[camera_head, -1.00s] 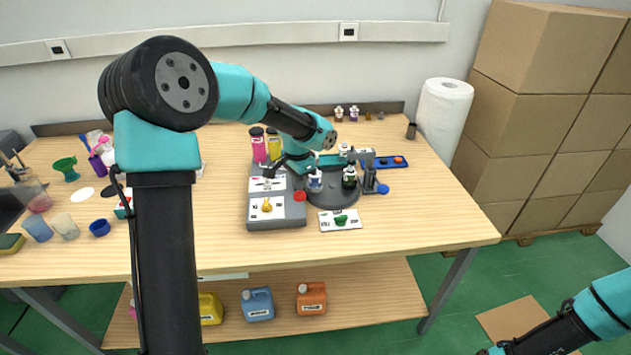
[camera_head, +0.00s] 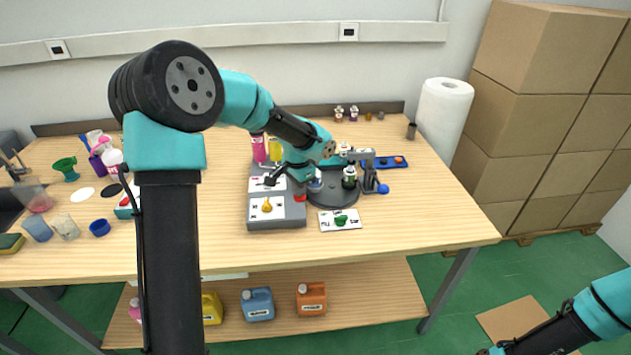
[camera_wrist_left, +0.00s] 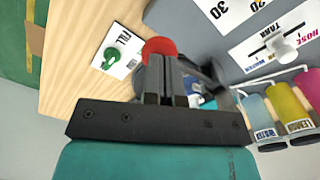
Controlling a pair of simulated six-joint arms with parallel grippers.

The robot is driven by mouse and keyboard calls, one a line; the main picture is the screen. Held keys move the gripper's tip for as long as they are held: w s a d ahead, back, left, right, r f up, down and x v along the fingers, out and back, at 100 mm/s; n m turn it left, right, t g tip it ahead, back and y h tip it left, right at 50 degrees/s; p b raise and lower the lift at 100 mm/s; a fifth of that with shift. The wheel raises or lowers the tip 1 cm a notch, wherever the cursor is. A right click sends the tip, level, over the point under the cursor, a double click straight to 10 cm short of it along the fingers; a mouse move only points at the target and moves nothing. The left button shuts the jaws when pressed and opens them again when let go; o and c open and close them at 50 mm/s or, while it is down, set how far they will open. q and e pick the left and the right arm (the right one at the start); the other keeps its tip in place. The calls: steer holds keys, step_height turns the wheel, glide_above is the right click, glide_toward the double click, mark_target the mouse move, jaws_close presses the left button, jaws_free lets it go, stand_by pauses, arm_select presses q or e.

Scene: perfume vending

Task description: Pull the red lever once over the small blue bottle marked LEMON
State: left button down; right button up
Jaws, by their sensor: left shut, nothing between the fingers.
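The red lever's round knob (camera_wrist_left: 160,47) shows just beyond my left fingertips in the left wrist view. In the head view the knob (camera_head: 299,198) is partly covered by my left gripper. My left gripper (camera_wrist_left: 160,70) is shut and empty, its tips at or very close to the knob; contact cannot be told. A small bottle with blue (camera_head: 315,186) stands on the dark round turntable (camera_head: 333,198), right of the gripper and partly hidden by it. Its label is too small to read. My right gripper is at the lower right edge, its fingers not clearly visible.
Large bottles (camera_wrist_left: 302,125) stand beside the grey dispenser panel (camera_head: 277,222). Another small bottle (camera_head: 349,178) with green shares the turntable. A blue-knobbed press (camera_head: 369,172) stands at its right. A FILL card (camera_head: 340,220) lies in front. The front table area is clear.

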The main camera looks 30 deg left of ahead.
mark_target(300, 198)
arm_select(q)
steer(key=shift+f, duration=2.15)
steer(key=shift+r, duration=4.9)
